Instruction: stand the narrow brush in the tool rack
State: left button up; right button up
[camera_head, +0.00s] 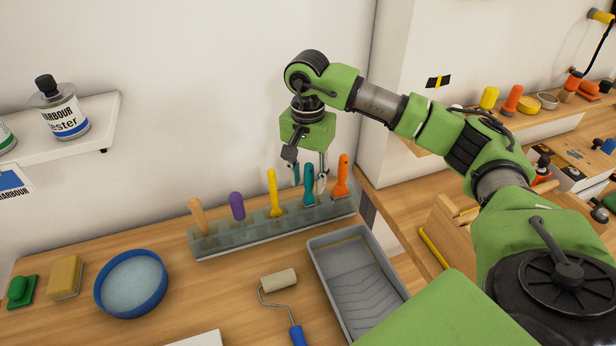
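The translucent tool rack (222,240) stands along the wall at the back of the wooden bench. Upright in it are tools with a wooden handle (198,214), a purple handle (237,206), a yellow handle (273,190), a teal handle (308,190) and an orange handle (341,176). I cannot tell which, if any, is the narrow brush; the lower ends are hard to make out. My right gripper (308,181) points down over the rack, its fingers apart on either side of the teal handle, with gaps showing. My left gripper is out of view.
A grey paint tray (325,262) and a small roller (280,282) lie in front of the rack. A blue-rimmed round dish (102,297), a yellow sponge (66,275) and a green scrubber (20,291) sit at left. A white shelf (112,115) holds a can (66,118).

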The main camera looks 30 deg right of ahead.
notch_tip(320, 180, up, 12)
jog(key=shift+r, duration=0.1)
dwell(0.6)
jog(key=shift+s, duration=0.1)
dwell(0.4)
